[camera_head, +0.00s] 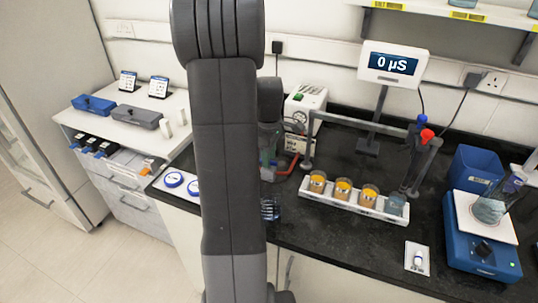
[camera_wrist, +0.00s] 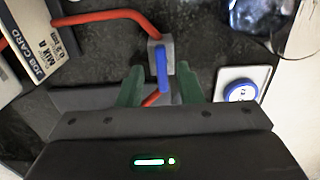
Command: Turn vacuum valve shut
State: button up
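The vacuum valve shows in the wrist view as a small grey block (camera_wrist: 168,46) with a blue lever (camera_wrist: 162,70). Red hose (camera_wrist: 100,16) runs to it from the left, and more red shows below it. The lever points down the picture, roughly in line with my gripper. My gripper (camera_wrist: 160,88) has its two green fingers apart, one on each side of the lever. Gaps show between lever and fingers, so it is open and not holding the lever. In the head view my arm hides the valve.
A white pump box (camera_head: 304,106) stands behind the red hose. A job card (camera_wrist: 40,55) is at the wrist view's left. A tray of jars (camera_head: 352,200) sits to the right on the black bench.

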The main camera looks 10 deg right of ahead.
jog(key=shift+s+a, duration=0.1)
grip_shut()
